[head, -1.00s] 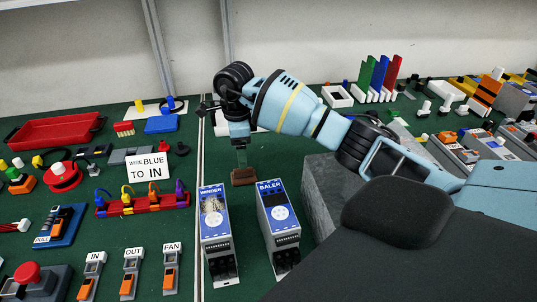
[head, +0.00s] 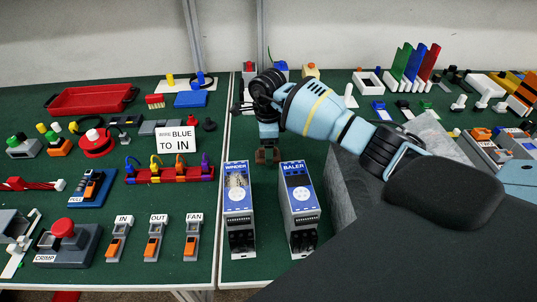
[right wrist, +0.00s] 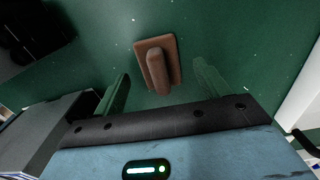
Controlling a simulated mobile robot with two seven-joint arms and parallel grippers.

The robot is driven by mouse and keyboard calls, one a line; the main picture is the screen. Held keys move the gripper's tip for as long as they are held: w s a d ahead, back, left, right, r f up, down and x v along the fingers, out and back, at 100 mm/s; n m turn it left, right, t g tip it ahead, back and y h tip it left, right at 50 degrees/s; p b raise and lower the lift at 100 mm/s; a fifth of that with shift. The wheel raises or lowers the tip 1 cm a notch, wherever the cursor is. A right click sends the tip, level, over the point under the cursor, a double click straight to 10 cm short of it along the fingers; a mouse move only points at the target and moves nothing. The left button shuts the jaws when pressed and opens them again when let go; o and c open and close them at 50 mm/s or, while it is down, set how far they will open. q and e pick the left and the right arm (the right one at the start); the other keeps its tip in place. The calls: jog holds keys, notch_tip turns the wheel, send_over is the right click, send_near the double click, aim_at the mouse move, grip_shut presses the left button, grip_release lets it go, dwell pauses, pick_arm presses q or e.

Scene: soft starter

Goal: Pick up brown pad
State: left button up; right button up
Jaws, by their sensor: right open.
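The brown pad (right wrist: 170,48) lies on the green bench top, a flat square base with a raised rounded grip. In the right wrist view it lies between and slightly beyond the two fingers of my right gripper (right wrist: 163,85), which is open and empty. In the head view the pad (head: 267,156) shows small behind the two blue-grey units, with my right gripper (head: 268,143) pointing down just over it and partly covering it. My left gripper is not in view.
The WINDER unit (head: 239,205) and BALER unit (head: 299,202) stand in front of the pad. A grey block (head: 350,190) stands to the right, under my arm. A red-based block with coloured plugs (head: 170,174) lies left. Bare green bench surrounds the pad.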

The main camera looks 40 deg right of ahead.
jog(key=shift+f, duration=0.55)
